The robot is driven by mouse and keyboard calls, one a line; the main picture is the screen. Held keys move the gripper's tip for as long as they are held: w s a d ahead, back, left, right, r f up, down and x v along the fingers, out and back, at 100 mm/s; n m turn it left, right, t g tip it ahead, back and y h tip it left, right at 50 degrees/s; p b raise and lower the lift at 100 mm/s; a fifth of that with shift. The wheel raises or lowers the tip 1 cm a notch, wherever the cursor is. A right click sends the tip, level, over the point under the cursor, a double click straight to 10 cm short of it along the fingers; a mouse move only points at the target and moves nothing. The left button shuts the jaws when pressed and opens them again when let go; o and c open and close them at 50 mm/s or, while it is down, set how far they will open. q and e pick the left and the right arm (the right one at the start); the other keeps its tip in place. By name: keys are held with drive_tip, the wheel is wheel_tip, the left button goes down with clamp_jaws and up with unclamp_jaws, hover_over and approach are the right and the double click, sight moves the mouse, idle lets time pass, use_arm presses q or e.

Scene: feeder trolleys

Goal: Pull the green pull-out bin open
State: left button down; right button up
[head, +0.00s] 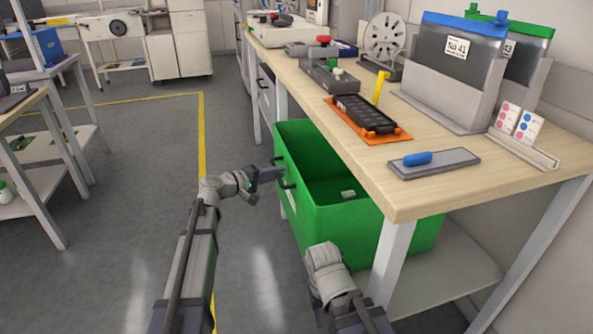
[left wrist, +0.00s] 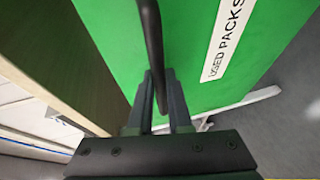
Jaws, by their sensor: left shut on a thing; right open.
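The green pull-out bin (head: 335,222) stands out from under the wooden workbench, its open top partly visible and its inner side under the benchtop. A small pale item (head: 348,194) lies inside. My left gripper (head: 276,173) is at the bin's front, shut on its dark handle (head: 290,184). In the left wrist view the dark handle bar (left wrist: 152,40) runs between the fingers of my left gripper (left wrist: 160,100), in front of the green face (left wrist: 185,45) with a "USED PACKS" label (left wrist: 228,35). My right arm reaches up beside the bin; its gripper fingers do not show.
The workbench (head: 420,195) overhangs the bin, with a leg (head: 391,262) near my right arm. An orange tray (head: 392,137) and a grey plate with a blue handle (head: 435,163) lie on top. The grey floor (head: 130,210) left of the bin is clear.

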use_arm(q)
drive_tip(key=s+a, duration=0.3)
drive_tip(key=a, duration=0.6)
drive_tip(key=s+a, duration=0.3)
drive_tip(key=a, duration=0.6)
drive_tip(key=shift+a, duration=0.1)
drive_tip(key=c, duration=0.8)
unclamp_jaws()
drive_tip(key=shift+c, duration=0.2)
drive_tip(key=p+v, duration=0.1)
drive_tip(key=v, duration=0.6)
drive_tip(key=shift+s+a, duration=0.2)
drive_tip(key=shift+a, duration=0.1)
